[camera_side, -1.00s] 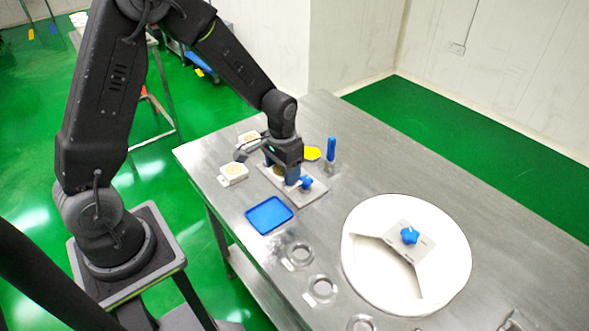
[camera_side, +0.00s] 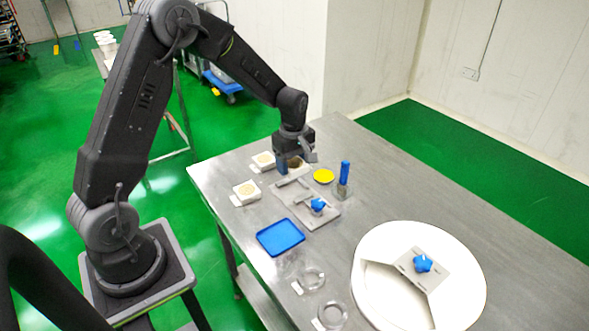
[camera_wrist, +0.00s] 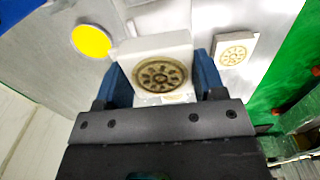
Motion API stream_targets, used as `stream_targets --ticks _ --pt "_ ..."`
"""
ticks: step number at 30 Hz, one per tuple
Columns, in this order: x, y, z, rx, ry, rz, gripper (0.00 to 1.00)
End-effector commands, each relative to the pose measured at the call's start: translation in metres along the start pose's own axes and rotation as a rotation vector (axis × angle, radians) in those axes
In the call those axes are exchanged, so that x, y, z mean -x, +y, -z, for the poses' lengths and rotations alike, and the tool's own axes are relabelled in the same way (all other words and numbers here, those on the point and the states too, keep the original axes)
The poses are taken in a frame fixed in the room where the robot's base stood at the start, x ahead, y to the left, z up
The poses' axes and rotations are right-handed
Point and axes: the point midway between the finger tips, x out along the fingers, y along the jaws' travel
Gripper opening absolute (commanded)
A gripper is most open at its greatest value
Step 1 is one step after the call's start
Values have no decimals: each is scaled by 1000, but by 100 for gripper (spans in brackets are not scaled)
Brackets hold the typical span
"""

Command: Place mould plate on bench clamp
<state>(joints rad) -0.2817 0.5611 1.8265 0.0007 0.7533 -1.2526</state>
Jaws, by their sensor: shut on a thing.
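My gripper (camera_side: 290,165) is over the far end of the bench clamp. Its blue fingers (camera_wrist: 162,80) are shut on a white mould plate (camera_wrist: 155,48) with a brown round patterned face. In the side view this plate is mostly hidden by my gripper, and I cannot tell how high it is off the bench. The bench clamp (camera_side: 296,207), a grey plate with a blue knob (camera_side: 318,205), lies in front of my gripper.
A blue tray (camera_side: 280,238) and clear rings (camera_side: 312,278) lie nearer the front. The bench's back right is clear.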

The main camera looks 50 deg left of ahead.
Motion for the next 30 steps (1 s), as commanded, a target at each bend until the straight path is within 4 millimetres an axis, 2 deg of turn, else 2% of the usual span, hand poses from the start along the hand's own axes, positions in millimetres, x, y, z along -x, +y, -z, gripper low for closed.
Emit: stream_targets --ticks 7,21,30 --pt "-10 1 2 42 -1 2 34" --pt "-57 1 2 38 -1 2 34" --pt "-68 1 2 38 0 0 34"
